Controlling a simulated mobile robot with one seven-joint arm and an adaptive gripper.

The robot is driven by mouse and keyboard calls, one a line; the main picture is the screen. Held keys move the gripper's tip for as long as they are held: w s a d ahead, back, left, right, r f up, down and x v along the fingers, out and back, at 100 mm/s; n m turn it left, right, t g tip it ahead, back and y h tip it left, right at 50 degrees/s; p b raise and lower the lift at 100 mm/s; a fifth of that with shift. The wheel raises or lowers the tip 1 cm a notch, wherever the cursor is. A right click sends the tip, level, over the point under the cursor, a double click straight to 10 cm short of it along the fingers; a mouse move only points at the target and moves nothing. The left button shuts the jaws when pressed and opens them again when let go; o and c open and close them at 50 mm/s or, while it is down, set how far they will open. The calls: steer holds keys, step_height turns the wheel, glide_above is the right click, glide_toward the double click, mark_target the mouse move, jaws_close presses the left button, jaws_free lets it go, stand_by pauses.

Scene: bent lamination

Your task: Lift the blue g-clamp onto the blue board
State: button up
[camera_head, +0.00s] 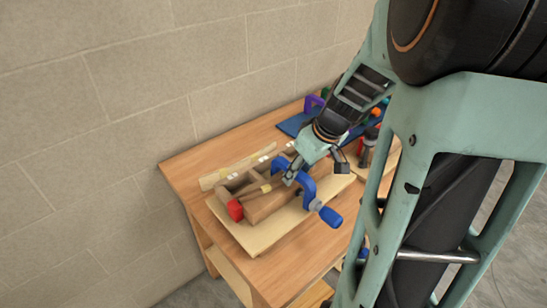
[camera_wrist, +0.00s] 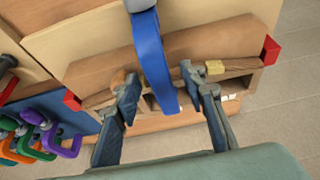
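The blue g-clamp (camera_head: 309,190) stands over the bent wooden lamination on the bench, its blue handle hanging over the near side. In the wrist view its blue frame (camera_wrist: 151,52) runs down between my fingers. My gripper (camera_head: 298,174) is at the clamp. In the wrist view my gripper (camera_wrist: 160,73) is open, one finger on each side of the frame, with gaps visible. The blue board (camera_head: 293,124) lies at the back of the bench, partly hidden by my arm. In the wrist view several coloured clamps (camera_wrist: 36,133) are at the left.
The wooden form (camera_head: 265,205) rests on a pale board (camera_head: 244,235) on the wooden bench (camera_head: 180,167). Red blocks (camera_head: 235,210) show at its ends. A purple clamp (camera_head: 312,102) is on the blue board. A dark red-topped object (camera_head: 368,145) stands right of my gripper. A brick wall closes the back.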

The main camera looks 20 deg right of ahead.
steer(key=shift+w+a+f, duration=0.1)
steer(key=shift+w+f, duration=0.15)
steer(key=shift+f, duration=0.45)
steer(key=shift+r, duration=0.1)
steer(key=shift+c, duration=0.2)
jaws_close()
step_height(320, 180, up, 10)
step_height(320, 180, up, 8)
steer(key=p, duration=0.5)
steer(key=shift+r+p, duration=0.2)
steer(key=shift+p, duration=0.2)
